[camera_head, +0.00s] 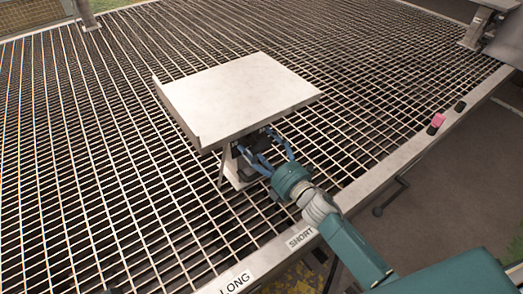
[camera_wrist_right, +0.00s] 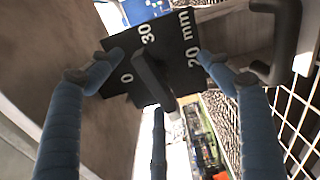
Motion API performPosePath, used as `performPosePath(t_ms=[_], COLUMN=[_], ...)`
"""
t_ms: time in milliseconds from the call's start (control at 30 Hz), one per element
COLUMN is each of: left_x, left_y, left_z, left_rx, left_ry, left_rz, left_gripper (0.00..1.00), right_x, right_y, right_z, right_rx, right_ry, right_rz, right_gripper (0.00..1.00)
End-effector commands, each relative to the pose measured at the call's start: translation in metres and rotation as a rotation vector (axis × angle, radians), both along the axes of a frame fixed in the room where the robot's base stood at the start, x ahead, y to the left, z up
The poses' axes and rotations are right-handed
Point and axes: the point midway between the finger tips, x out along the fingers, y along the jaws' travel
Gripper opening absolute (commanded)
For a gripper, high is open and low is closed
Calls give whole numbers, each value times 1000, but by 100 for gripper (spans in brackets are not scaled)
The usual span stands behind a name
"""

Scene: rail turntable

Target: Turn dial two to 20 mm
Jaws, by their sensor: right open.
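A black dial face (camera_wrist_right: 118,52) fills the top middle of the right wrist view, with white marks "0", "30" and "20 mm". A black knob (camera_wrist_right: 150,75) stands out from the face, between the blue fingers of my right gripper (camera_wrist_right: 158,62). The fingers are spread, one on each side of the knob, and do not appear to close on it. In the head view my right gripper (camera_head: 266,150) reaches in under the edge of a pale raised plate (camera_head: 240,95), which hides much of the dial. My left gripper is not in view.
The plate stands on a post (camera_head: 232,172) over a metal grating (camera_head: 110,170). A pink and black item (camera_head: 437,122) sits on the right rim. The grating left of the plate is clear.

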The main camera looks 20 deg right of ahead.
Motion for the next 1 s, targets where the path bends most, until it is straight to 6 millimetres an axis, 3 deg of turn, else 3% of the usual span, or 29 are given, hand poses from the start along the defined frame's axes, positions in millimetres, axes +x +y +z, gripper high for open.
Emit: performPosePath(t_ms=[1000], left_x=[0], left_y=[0], left_z=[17], left_rx=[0], left_ry=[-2], left_rz=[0], left_gripper=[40], right_x=[-70], right_y=[-25], right_z=[2], right_rx=[2], right_ry=[-1], right_rz=[1], right_gripper=[78])
